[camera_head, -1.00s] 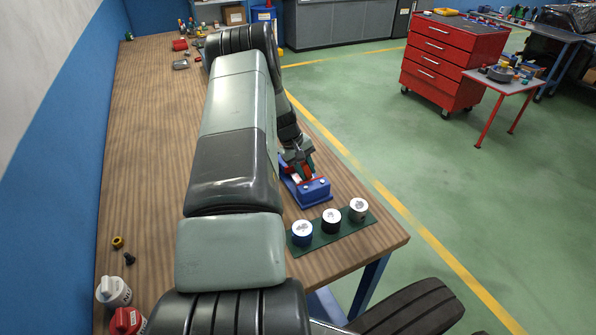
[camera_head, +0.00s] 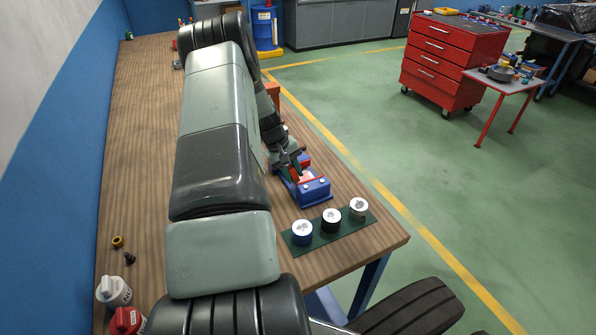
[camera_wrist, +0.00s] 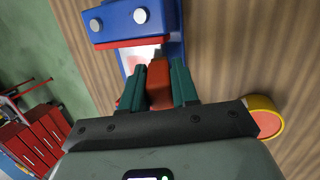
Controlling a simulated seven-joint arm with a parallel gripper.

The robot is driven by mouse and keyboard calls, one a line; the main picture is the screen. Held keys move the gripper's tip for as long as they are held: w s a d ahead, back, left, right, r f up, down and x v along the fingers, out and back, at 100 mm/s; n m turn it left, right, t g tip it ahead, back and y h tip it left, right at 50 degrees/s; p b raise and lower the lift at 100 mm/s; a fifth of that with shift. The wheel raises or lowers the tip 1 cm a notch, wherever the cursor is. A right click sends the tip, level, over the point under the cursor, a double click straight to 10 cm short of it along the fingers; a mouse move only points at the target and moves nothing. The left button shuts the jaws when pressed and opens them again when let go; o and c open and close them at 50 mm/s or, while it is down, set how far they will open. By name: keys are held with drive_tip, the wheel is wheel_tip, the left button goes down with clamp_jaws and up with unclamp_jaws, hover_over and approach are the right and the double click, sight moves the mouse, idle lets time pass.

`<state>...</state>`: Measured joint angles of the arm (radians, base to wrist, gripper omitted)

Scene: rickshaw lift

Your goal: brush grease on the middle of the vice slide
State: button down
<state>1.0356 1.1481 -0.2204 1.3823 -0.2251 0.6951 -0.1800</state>
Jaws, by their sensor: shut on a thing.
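The blue vice (camera_head: 314,191) with red jaw faces stands on the bench near its right edge. Part of its pale slide (camera_head: 305,176) shows. My gripper (camera_head: 292,168) is over the vice. In the wrist view my gripper (camera_wrist: 157,84) has its green fingers shut on a red-brown brush handle (camera_wrist: 159,80). The brush reaches toward the pale slide (camera_wrist: 143,52), between it and my fingers. The brush tip is hidden, so I cannot tell if it touches the slide. The blue vice end (camera_wrist: 130,20) is at the top of the wrist view.
Blue, black and pale tins (camera_head: 331,220) with light lids stand on a dark green mat (camera_head: 330,236) in front of the vice. A yellow-rimmed round object (camera_wrist: 266,118) lies at right in the wrist view. White and red containers (camera_head: 114,290) stand at front left. The bench's middle left is clear.

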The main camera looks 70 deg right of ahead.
drive_tip(key=shift+r, duration=3.85)
drive_tip(key=shift+d+r, duration=0.1)
drive_tip(key=shift+r, duration=0.15)
drive_tip(key=s+r+m+y, duration=0.1)
drive_tip(key=s+r+m, duration=0.25)
drive_tip(key=r, duration=2.25)
drive_tip(key=s+a+r+m, duration=0.1)
drive_tip(key=s+a+r, duration=0.2)
drive_tip(key=r, duration=0.9)
drive_tip(key=s+a+r+m+y, duration=0.1)
drive_tip(key=s+a+r, duration=0.3)
drive_tip(key=a+r, duration=0.5)
wheel_tip(320, 180, up, 3)
drive_tip(key=shift+f+m, duration=0.15)
drive_tip(key=shift+m, duration=0.6)
drive_tip(key=shift+a, duration=0.1)
